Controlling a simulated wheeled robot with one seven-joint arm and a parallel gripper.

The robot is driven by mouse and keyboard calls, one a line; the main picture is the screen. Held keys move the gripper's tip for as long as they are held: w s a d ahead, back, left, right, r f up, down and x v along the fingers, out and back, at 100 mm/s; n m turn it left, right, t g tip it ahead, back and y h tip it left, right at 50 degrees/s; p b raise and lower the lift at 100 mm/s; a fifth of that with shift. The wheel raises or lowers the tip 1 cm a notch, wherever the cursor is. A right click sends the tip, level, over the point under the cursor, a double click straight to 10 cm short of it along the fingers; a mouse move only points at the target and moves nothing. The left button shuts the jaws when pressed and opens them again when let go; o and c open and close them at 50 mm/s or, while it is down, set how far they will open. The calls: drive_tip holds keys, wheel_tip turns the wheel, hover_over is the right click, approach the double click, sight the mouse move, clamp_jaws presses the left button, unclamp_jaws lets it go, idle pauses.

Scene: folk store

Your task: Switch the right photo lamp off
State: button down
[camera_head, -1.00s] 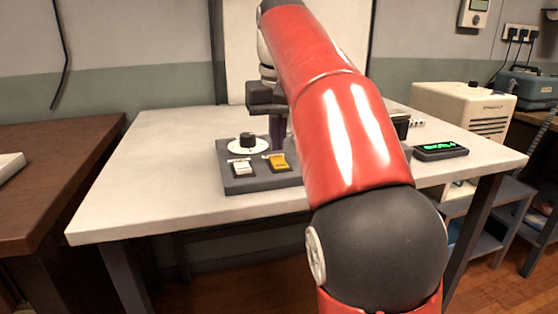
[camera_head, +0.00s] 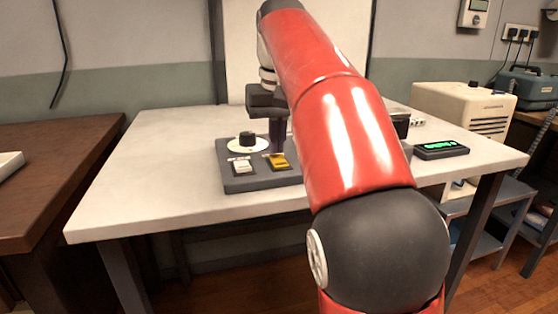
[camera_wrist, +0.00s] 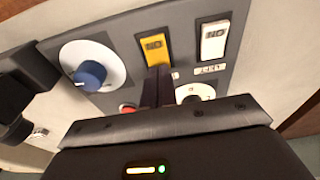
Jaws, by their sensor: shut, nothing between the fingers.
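A grey control panel (camera_head: 228,184) lies on the white table. It bears a yellow rocker switch (camera_head: 278,161) on the right and a white rocker switch (camera_head: 242,166) on the left. In the wrist view, the panel is upside down, with the yellow switch (camera_wrist: 154,46) left of the white switch (camera_wrist: 214,40). The label (camera_wrist: 210,70) by the white switch seems to read LEFT; the yellow switch's label is mostly hidden. My gripper (camera_head: 277,148) is shut and empty, its tips (camera_wrist: 158,72) at the near edge of the yellow switch. I cannot tell whether they touch. No lamp is visible.
A red button (camera_wrist: 127,108) shows near my fingers. A black box with a green display (camera_head: 441,150) lies at the table's right. The table's left is clear.

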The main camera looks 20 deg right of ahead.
sight(277, 157)
drive_tip(key=shift+f, duration=0.45)
wheel_tip(277, 157, up, 3)
drive_tip(key=p, duration=0.2)
drive_tip(key=shift+p, duration=0.35)
drive_tip(key=shift+r, duration=2.05)
